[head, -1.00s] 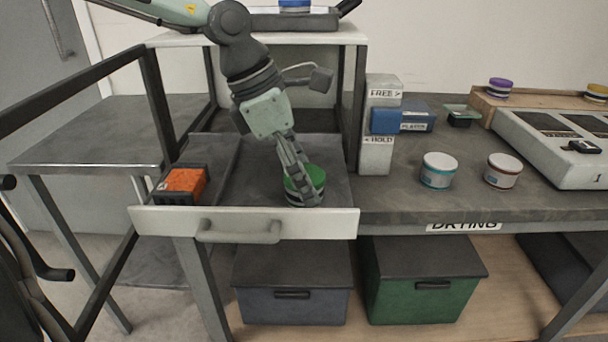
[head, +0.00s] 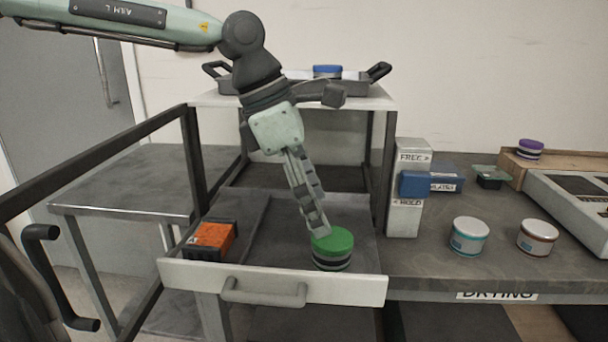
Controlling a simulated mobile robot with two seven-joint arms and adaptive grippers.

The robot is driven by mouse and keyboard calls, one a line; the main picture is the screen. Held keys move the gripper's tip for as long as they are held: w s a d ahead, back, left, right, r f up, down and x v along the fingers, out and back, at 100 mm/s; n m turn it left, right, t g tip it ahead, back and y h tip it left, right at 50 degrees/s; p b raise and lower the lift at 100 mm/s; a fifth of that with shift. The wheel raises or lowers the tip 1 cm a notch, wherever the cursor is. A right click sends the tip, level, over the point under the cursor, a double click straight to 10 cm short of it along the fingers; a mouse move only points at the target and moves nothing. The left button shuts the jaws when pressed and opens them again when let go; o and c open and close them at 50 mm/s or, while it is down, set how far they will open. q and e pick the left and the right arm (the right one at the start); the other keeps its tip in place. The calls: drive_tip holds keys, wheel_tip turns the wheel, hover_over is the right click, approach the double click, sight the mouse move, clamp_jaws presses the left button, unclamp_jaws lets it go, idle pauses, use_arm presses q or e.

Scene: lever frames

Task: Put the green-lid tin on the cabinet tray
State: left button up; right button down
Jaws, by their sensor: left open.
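The green-lid tin (head: 332,252) stands upright in the open drawer, near its white front panel (head: 345,284). My left gripper (head: 318,228) reaches down from above. It is open, with its fingers at the upper left edge of the tin's lid; I cannot tell whether they touch it. The tin is not held between them. The dark cabinet tray (head: 358,88) sits on the cabinet's white top, with a raised handle at each end. A blue-lid tin (head: 327,71) stands on it. My arm hides part of the tray. My right gripper is not in view.
An orange-topped box (head: 212,238) lies in the drawer's left part. A post (head: 405,218) with a blue slider (head: 414,184), labelled FREE and HOLD, stands right of the cabinet. Teal-banded (head: 469,237) and brown-banded (head: 538,238) tins stand on the bench.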

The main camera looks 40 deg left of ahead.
use_arm(q)
drive_tip(key=v, duration=0.5)
drive_tip(key=shift+r, duration=0.1)
idle(0.4)
